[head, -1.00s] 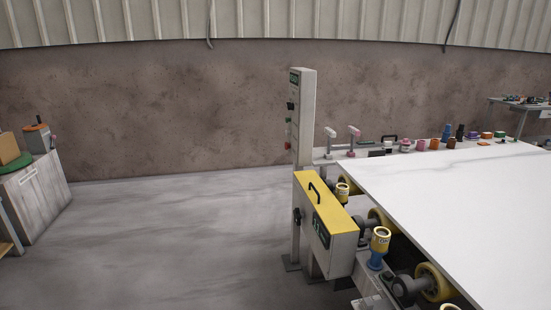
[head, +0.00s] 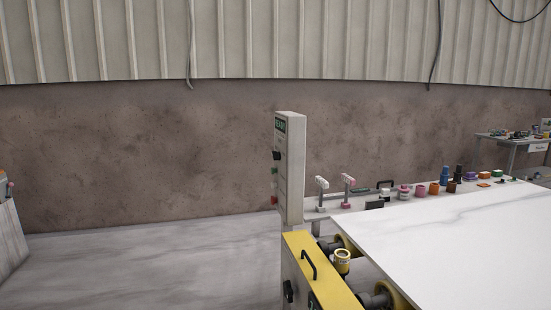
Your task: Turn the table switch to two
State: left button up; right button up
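A tall light-grey control post (head: 291,168) stands at the near left corner of the slab table. Its left-facing side carries a green label at the top, a black knob (head: 277,155) below it, and a red button (head: 274,200) lower down. A yellow-topped box (head: 322,268) with a black handle stands in front of the post, with another black knob (head: 288,291) on its left-facing side. I cannot tell which knob is the table switch, and the knob positions are too small to read. Neither of my grippers is in view.
The white slab (head: 465,230) lies on the table at right, with yellow rollers (head: 345,245) along its near-left edge. Several small coloured items line its far edge. Open floor (head: 150,270) lies left of the post. A side table (head: 512,139) stands far right.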

aim_at(277, 156)
jog(key=i+j, duration=1.15)
jog(key=i+j+z, duration=0.25)
jog(key=z, duration=0.15)
jog(key=i+j+z, duration=0.4)
jog(key=k+l, duration=0.05)
jog(key=k, duration=0.05)
